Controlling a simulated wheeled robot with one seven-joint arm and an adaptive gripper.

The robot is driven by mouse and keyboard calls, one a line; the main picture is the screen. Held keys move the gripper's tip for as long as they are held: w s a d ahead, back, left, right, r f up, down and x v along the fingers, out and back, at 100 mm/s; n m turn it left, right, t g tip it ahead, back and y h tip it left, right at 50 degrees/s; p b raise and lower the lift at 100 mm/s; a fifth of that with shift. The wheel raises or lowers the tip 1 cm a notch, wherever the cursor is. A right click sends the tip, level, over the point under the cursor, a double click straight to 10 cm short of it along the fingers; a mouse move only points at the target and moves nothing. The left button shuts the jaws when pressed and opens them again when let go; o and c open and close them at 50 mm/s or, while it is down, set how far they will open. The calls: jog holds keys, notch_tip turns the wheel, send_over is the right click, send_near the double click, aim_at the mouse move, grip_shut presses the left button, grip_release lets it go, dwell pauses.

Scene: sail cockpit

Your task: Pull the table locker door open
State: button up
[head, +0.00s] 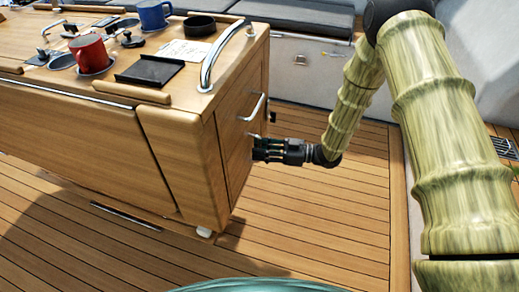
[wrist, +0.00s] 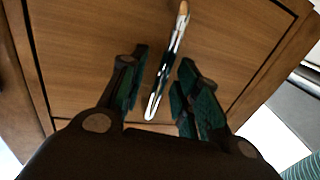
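The table locker door (head: 240,138) is a wooden panel on the end of the cockpit table, and it looks shut. A silver bar handle (head: 254,108) stands out from it. In the wrist view the door (wrist: 90,60) fills most of the picture and the handle (wrist: 167,65) runs from the top down between the fingers. My gripper (head: 257,149) is at the door, by the handle's lower end. In the wrist view my gripper (wrist: 160,90) is open, with its fingers apart on either side of the handle. I cannot tell whether a finger touches it.
The wooden table (head: 85,140) carries a red mug (head: 90,54), a blue mug (head: 153,14), a black tray (head: 150,71) and a curved steel rail (head: 222,55). A grey bench (head: 300,72) stands behind. The wooden deck (head: 310,210) in front of the door is clear.

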jog(key=shift+a, duration=0.3)
jog(key=shift+c, duration=0.5)
grip_shut()
jog(key=shift+s+d, duration=0.1)
